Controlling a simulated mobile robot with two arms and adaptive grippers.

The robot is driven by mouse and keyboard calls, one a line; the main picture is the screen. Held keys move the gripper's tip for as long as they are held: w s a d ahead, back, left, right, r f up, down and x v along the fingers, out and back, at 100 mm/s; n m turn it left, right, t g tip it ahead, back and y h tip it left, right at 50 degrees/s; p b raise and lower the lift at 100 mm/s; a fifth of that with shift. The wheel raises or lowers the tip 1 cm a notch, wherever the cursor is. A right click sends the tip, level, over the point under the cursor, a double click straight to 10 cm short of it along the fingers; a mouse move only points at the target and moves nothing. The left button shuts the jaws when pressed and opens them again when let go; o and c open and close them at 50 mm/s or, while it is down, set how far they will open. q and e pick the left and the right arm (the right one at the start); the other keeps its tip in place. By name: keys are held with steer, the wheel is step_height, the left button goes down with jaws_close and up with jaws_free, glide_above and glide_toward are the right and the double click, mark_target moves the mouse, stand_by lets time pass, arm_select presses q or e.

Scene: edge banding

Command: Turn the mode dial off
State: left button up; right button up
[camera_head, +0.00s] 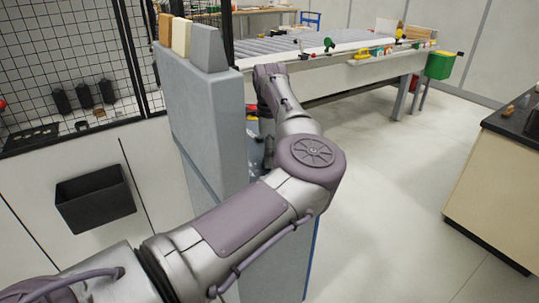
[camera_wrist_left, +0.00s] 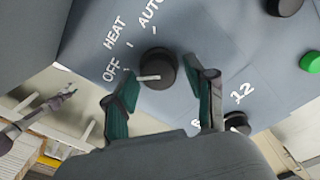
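The mode dial (camera_wrist_left: 160,68) is a round black knob with a white pointer line on a grey panel (camera_wrist_left: 215,50). The labels OFF, HEAT and AUTO are printed around it in the left wrist view. The pointer line extends to the left, on the OFF side of the dial. My left gripper (camera_wrist_left: 160,70) is open, with one finger on each side of the dial; whether they touch it cannot be told. In the head view the dial face is hidden. A small, distant gripper (camera_wrist_left: 66,96), apparently my right one, shows at the left of the wrist view.
Another black knob (camera_wrist_left: 236,122) by the number 12, a green button (camera_wrist_left: 311,62) and a black knob (camera_wrist_left: 285,5) are on the same panel. In the head view, the grey machine (camera_head: 205,100) stands beside my left arm.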

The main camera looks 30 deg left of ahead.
stand_by(0.3)
arm_select(q)
step_height(320, 180, up, 12)
steer(key=shift+w+f, duration=0.1)
steer(key=shift+w, duration=0.05)
stand_by(0.4)
steer(key=shift+a, duration=0.1)
